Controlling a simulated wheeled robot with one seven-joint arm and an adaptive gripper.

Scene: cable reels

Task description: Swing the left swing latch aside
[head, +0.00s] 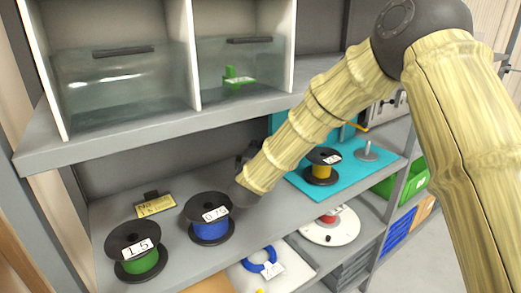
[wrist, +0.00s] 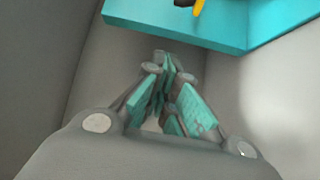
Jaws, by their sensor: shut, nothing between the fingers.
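My gripper (wrist: 165,72) is shut and empty in the wrist view, its teal-padded fingers drawn together over a grey surface. In the head view my arm hides most of it, above the shelf to the right of the blue reel. A teal board (head: 384,165) lies at the right of the shelf. A thin yellow bar (head: 356,127) stands out near its upright teal back, partly behind my arm; I cannot tell if it is a swing latch. No left swing latch can be made out for certain. The wrist view shows the board's edge (wrist: 180,33) ahead, apart from the fingers.
A green reel (head: 139,262) and a blue reel (head: 209,230) stand left on the shelf, with a yellow tag (head: 155,207) behind. A yellow reel (head: 322,171) and a grey post (head: 367,152) stand on the board. Clear-fronted bins (head: 125,85) overhang the shelf.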

